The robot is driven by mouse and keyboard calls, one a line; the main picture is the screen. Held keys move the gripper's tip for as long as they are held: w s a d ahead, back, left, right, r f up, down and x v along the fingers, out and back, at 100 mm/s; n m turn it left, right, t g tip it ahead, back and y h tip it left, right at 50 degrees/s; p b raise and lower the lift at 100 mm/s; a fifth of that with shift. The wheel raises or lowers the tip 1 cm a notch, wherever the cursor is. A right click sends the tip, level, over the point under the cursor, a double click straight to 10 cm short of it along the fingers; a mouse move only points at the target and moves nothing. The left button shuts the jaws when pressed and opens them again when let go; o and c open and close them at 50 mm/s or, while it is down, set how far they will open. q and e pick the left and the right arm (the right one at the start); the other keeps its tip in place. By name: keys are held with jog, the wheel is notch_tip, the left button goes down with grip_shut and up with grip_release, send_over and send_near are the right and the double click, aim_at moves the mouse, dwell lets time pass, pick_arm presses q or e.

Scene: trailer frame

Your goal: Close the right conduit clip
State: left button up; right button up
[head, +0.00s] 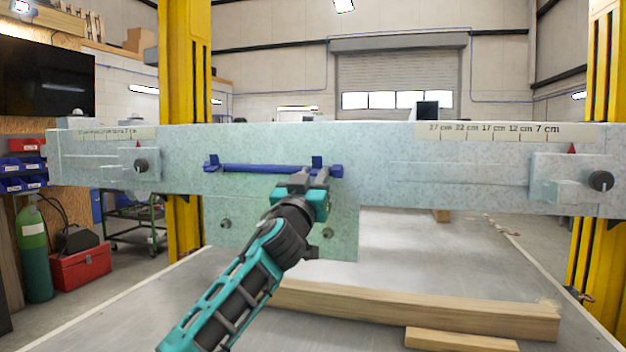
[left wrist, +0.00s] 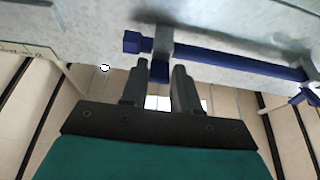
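A dark blue conduit (head: 265,169) runs level along the speckled grey-green beam. The right conduit clip (head: 317,162) is at its right end, with a blue tab standing up; a similar left clip (head: 211,163) is at the other end. My left gripper (head: 309,181) is just below and in front of the right clip. In the left wrist view the fingers (left wrist: 160,84) are apart, with the clip's blue tab (left wrist: 160,72) at the gap between their tips. I cannot tell whether they touch it. A grey bracket (left wrist: 161,42) wraps the conduit there. My right gripper is not in view.
The beam (head: 420,178) spans between yellow posts (head: 186,70), with black knobs at both ends, the right knob (head: 601,181) included. Wooden planks (head: 420,310) lie on the grey table below. The space in front of the beam's right half is clear.

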pick_arm(q)
grip_shut()
jog(key=shift+r+g, duration=0.15)
jog(key=shift+g, duration=0.15)
jog(key=shift+s+r, duration=0.1)
jog(key=shift+r+g+y, duration=0.2)
jog(key=shift+r+g, duration=0.15)
jog(key=shift+g, duration=0.55)
jog(key=shift+r+g+y, duration=0.2)
jog(key=shift+r+g, duration=0.15)
jog(key=shift+g, duration=0.55)
jog(key=shift+r+g, duration=0.4)
jog(key=shift+g, duration=0.8)
